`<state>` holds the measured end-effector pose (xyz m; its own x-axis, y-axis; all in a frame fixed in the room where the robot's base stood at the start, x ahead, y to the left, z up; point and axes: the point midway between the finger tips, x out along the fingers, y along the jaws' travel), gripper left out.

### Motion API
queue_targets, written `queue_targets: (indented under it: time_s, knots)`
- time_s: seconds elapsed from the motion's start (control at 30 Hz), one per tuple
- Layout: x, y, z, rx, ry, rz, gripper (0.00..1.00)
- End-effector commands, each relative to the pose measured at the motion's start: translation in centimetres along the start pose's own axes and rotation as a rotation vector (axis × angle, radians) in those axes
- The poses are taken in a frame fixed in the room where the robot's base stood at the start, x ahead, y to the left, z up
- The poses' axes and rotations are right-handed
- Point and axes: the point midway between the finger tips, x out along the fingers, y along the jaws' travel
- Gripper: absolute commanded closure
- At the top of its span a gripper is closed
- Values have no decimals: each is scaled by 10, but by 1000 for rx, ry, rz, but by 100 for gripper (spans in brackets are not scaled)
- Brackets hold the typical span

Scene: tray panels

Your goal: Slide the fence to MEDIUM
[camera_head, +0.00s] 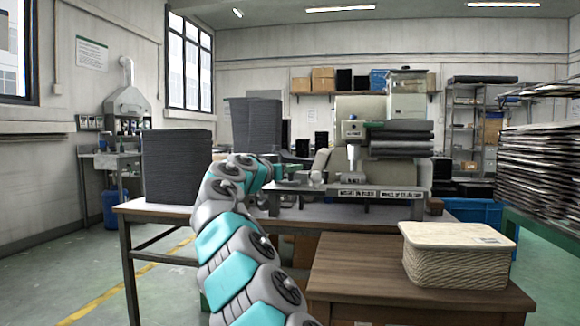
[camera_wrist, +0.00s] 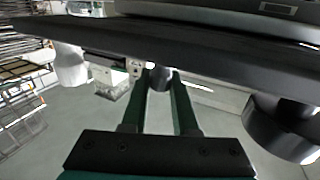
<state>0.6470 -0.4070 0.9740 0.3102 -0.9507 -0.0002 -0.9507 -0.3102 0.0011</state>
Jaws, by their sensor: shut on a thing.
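My gripper (camera_wrist: 161,78) has its two green fingers closing around a small grey rounded piece (camera_wrist: 163,73), which looks like a knob of the fence. In the head view my gripper (camera_head: 287,168) is at the left end of the bench machine (camera_head: 345,190), beside a small pale knob (camera_head: 315,177). The fence itself is hard to tell apart from the machine, and no MEDIUM mark is readable. A long dark bar (camera_wrist: 200,48) crosses the wrist view just above the fingertips.
The machine stands on a table (camera_head: 160,207) with a tall dark stack (camera_head: 177,165) at left. A rack of trays (camera_head: 540,165) stands at right. A dark round part (camera_wrist: 285,130) is right of the fingers.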

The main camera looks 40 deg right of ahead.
Motion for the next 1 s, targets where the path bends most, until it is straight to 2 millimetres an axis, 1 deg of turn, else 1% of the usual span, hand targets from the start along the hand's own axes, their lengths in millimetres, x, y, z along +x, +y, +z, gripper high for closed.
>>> queue_targets:
  time_s: [0.1,0.4,0.43,0.67,1.0]
  knots:
    - [3,-2,1,1,-1,-1,100]
    - [3,-1,1,1,-1,1,100]
    - [3,-1,1,0,-1,1,69]
    - [3,-1,1,1,-1,1,43]
    - [1,-1,0,0,1,1,42]
